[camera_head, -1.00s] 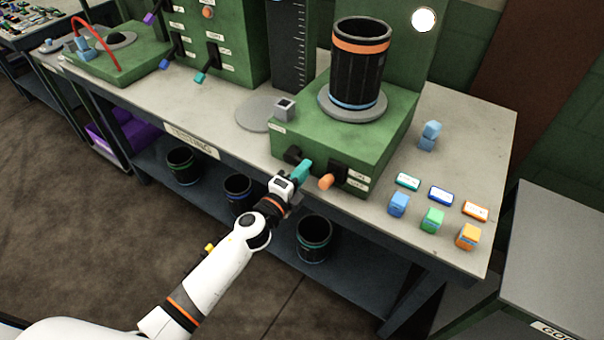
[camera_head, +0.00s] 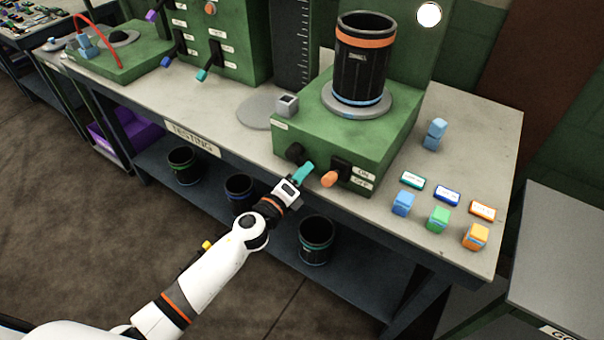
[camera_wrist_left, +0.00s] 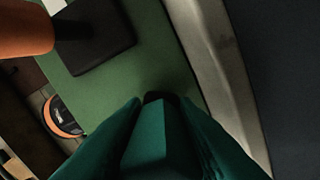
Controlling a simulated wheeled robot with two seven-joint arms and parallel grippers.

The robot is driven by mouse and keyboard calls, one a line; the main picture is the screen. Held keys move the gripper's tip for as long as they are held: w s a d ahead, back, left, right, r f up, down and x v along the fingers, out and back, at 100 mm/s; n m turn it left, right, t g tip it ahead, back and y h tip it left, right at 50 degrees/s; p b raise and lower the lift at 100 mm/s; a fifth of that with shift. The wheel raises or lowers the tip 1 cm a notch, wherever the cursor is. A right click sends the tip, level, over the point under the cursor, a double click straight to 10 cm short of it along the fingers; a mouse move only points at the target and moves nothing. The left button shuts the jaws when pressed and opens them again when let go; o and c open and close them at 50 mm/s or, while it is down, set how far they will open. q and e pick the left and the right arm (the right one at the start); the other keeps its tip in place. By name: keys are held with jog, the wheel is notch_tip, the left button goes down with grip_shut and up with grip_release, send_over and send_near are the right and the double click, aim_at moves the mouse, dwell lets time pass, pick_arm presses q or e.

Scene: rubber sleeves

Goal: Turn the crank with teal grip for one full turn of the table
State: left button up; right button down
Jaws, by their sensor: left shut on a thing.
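The crank's teal grip (camera_head: 303,174) sticks out from the front of the green box, beside its black hub (camera_head: 295,152). My left gripper (camera_head: 294,185) is shut on the teal grip, which also fills the lower middle of the left wrist view (camera_wrist_left: 155,140). The round grey turntable (camera_head: 336,104) sits on top of the green box (camera_head: 330,150). A black sleeve (camera_head: 360,70) with an orange band near its top and a blue band near its bottom stands upright on it. A small label shows on the sleeve's front. My right gripper is out of view.
An orange-tipped lever (camera_head: 330,178) is close to the right of the teal grip, by ON and OFF labels. Coloured blocks (camera_head: 438,219) and tags stand on the bench's right. Several sleeves (camera_head: 316,240) stand on the shelf below. A grey disc (camera_head: 258,112) lies left of the box.

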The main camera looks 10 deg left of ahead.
pick_arm(q)
jog(key=shift+s+f, duration=0.1)
jog(key=shift+f, duration=0.2)
jog(key=o, duration=0.7)
jog(key=shift+o, duration=1.4)
jog(key=shift+r, duration=0.15)
jog(key=b+v, duration=0.2)
jog(key=v, duration=1)
jog(key=shift+r, duration=0.15)
